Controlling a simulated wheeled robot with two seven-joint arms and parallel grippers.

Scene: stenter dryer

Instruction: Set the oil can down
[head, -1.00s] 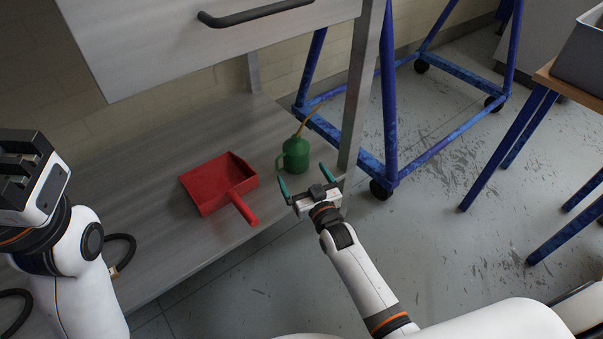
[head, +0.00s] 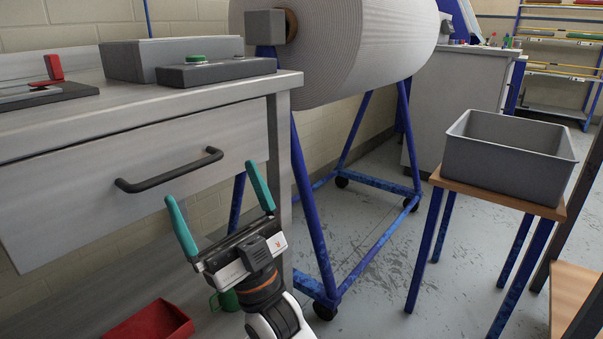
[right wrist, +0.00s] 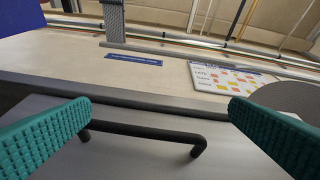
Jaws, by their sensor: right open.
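The green oil can (head: 227,299) stands on the lower shelf of the workbench in the head view. It is mostly hidden behind my right gripper and wrist. My right gripper (head: 216,214) is open and empty, raised in front of the workbench drawer with its teal fingers spread wide. In the right wrist view nothing is between the fingers (right wrist: 160,122). My left gripper is out of view.
The drawer handle (head: 168,170) sticks out beside my right gripper. A blue trolley frame (head: 312,215) with a large roll (head: 350,45) stands behind. A grey bin (head: 508,150) sits on a stool at right.

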